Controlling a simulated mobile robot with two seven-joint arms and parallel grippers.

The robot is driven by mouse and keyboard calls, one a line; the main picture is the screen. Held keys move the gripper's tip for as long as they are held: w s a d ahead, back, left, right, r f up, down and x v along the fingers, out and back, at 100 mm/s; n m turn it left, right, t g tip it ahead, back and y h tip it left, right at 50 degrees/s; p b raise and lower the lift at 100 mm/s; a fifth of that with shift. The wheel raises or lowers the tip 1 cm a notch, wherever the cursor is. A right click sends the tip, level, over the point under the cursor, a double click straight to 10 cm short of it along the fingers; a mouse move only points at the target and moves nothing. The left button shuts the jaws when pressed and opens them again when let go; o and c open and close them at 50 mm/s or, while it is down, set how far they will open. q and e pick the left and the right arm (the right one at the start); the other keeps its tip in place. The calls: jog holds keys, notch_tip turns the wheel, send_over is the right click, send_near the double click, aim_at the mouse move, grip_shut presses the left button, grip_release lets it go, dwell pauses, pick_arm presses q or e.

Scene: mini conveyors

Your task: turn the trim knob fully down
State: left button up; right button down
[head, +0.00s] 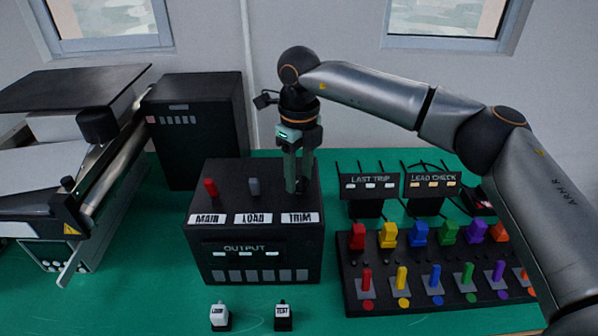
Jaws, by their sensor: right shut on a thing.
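The black control box (262,262) stands in the middle of the green table. Its top carries the labels MAIN, LOAD and TRIM (299,218). A red knob or lever (210,188) stands behind the MAIN label and a grey one (254,187) behind LOAD. My right gripper (297,186) points straight down behind the TRIM label, shut on the trim knob. The fingers hide that knob, so its setting cannot be seen. My left gripper is not in view.
Two small switches, one labelled TEST (283,316), stand in front of the box. A panel of coloured levers (430,270) and the LAST TRIP display (370,185) are at right. A machine (75,200) and a dark cabinet (200,130) are at left.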

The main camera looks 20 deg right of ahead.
aim_at(299, 181)
jog(key=n, duration=0.4)
jog(key=shift+n+p, duration=0.3)
jog(key=shift+n, duration=1.6)
jog(key=shift+r+n, duration=0.1)
jog(key=shift+n, duration=0.2)
jog(key=shift+c, duration=1.8)
grip_release()
notch_tip(299, 181, up, 12)
jog(key=shift+r+b, duration=0.2)
jog(key=shift+b, duration=0.2)
